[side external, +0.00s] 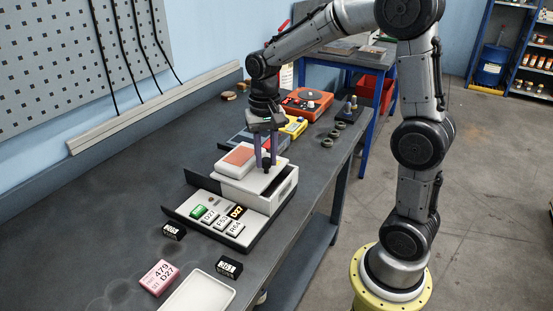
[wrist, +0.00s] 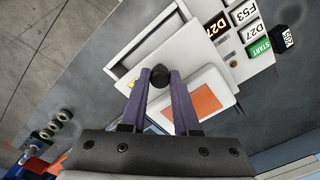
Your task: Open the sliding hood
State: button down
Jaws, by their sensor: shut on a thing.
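The sliding hood (side external: 236,166) is a white cover with an orange panel, on top of the white and black machine (side external: 218,223) on the bench. In the wrist view the hood (wrist: 221,106) lies just beyond my fingers. My gripper (side external: 267,167) points down at the hood, its two purple fingers shut on a round black knob. In the wrist view my gripper (wrist: 159,76) has the knob (wrist: 160,77) between its fingertips. A box-like opening shows in the machine's right part, beside the knob. I cannot tell how far the hood has slid.
The machine's front has a green START key (side external: 198,212) and several labelled keys. A pink block (side external: 160,277), black blocks (side external: 229,267) and a white tray (side external: 198,294) lie in front. An orange device (side external: 306,103), a yellow device (side external: 295,126) and dark rings (side external: 334,134) stand behind.

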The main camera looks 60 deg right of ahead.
aim_at(239, 155)
jog(key=w, duration=0.8)
jog(key=shift+w+r, duration=0.1)
jog(key=c, duration=0.6)
grip_release()
jog(key=shift+c, duration=0.2)
notch_tip(239, 155, up, 14)
